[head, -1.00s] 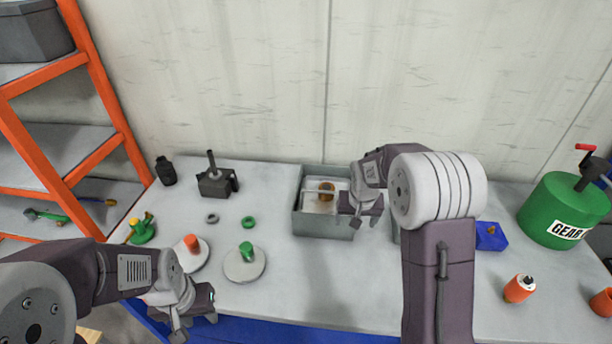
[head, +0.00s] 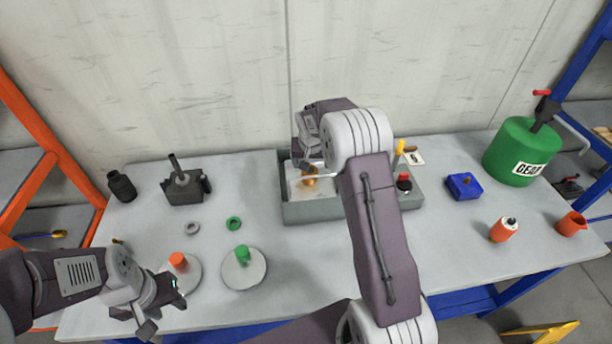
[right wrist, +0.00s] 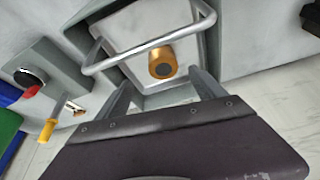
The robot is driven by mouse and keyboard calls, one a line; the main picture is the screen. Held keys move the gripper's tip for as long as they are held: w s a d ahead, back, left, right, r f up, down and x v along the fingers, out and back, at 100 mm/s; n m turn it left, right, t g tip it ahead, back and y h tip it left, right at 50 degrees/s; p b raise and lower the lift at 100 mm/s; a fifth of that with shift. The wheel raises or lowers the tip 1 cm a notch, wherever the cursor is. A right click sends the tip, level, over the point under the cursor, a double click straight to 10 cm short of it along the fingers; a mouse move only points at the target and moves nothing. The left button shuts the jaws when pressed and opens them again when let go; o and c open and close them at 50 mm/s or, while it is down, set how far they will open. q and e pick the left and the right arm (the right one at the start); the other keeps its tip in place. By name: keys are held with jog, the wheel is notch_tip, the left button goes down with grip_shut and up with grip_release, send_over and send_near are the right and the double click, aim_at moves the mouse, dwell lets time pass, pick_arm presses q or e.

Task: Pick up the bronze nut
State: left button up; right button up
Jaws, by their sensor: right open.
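The bronze nut (head: 310,181), a short golden cylinder with a dark hole, lies in the left compartment of a grey box (head: 310,211). In the right wrist view the nut (right wrist: 162,62) sits on a pale bottom beyond my fingers, beside or under a grey bar handle (right wrist: 150,46). My right gripper (right wrist: 160,90) is open and empty, pointing down into this compartment, with the nut between the lines of its fingers but apart from them. In the head view my right arm hides part of the box. My left gripper (head: 166,312) is open and empty at the front left.
Orange (head: 178,262) and green (head: 243,255) screws stand on round white plates near my left gripper. Two rings, a dark jack body (head: 186,187) and a black bottle (head: 121,186) are behind. A blue block (head: 464,186) and green drum (head: 522,152) stand right.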

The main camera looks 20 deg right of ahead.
aim_at(309, 171)
jog(key=p+x, duration=0.1)
jog(key=x, duration=0.2)
jog(key=shift+w+a+f, duration=0.1)
jog(key=shift+f, duration=0.05)
jog(key=shift+w+f+p, duration=0.3)
jog(key=shift+f, duration=0.15)
jog(key=p+x, duration=0.1)
jog(key=x, duration=0.2)
jog(key=shift+w+f+p, duration=0.25)
jog(key=shift+f+p, duration=0.1)
jog(key=shift+w+f, duration=0.15)
jog(key=shift+f, duration=0.3)
jog(key=c, duration=1.7)
jog(key=shift+r, duration=0.1)
grip_shut()
